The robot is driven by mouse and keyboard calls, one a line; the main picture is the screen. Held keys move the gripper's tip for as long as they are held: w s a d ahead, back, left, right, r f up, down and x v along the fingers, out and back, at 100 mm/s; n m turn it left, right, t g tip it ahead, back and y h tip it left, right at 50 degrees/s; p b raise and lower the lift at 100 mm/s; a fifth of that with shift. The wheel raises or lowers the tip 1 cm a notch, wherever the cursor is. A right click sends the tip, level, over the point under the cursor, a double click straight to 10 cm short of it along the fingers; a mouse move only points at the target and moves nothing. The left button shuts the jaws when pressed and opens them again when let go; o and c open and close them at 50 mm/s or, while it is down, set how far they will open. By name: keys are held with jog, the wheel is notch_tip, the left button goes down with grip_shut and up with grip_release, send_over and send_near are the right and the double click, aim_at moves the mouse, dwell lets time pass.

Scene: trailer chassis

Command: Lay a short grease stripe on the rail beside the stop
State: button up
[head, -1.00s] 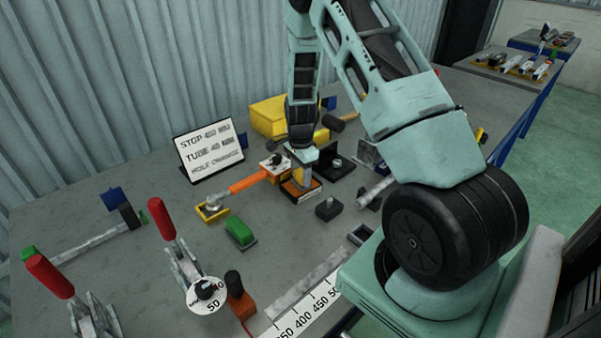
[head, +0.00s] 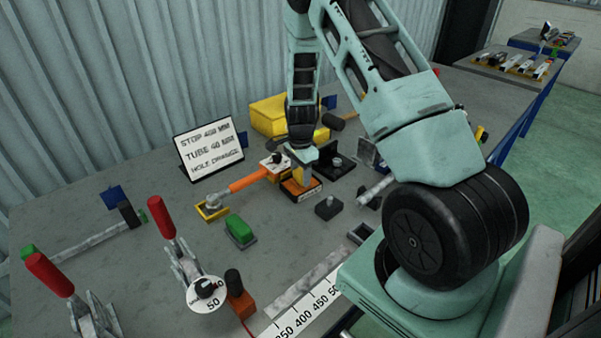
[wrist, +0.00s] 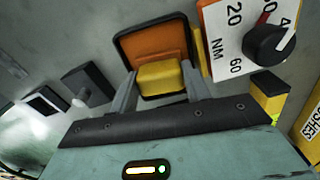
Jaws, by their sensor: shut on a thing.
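My gripper (wrist: 160,90) is shut on a small yellow block (wrist: 160,78), seen between the two grey fingers in the wrist view. The block is over or in a shallow orange pad with a dark rim (wrist: 150,45). In the head view my gripper (head: 302,174) points down at this orange pad (head: 300,195), and the block is mostly hidden. A grey metal rail (head: 308,287) lies along the front table edge beside a white scale (head: 310,312). An orange block with a black knob (head: 240,300), which looks like the stop, stands at the rail's left end.
Red-handled clamps (head: 165,218), a green block (head: 240,233) and a yellow bin (head: 275,117) are around.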

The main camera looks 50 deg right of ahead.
aim_at(301, 172)
dwell(0.5)
jog(key=shift+r+p, duration=2.75)
jog(key=shift+r, duration=0.75)
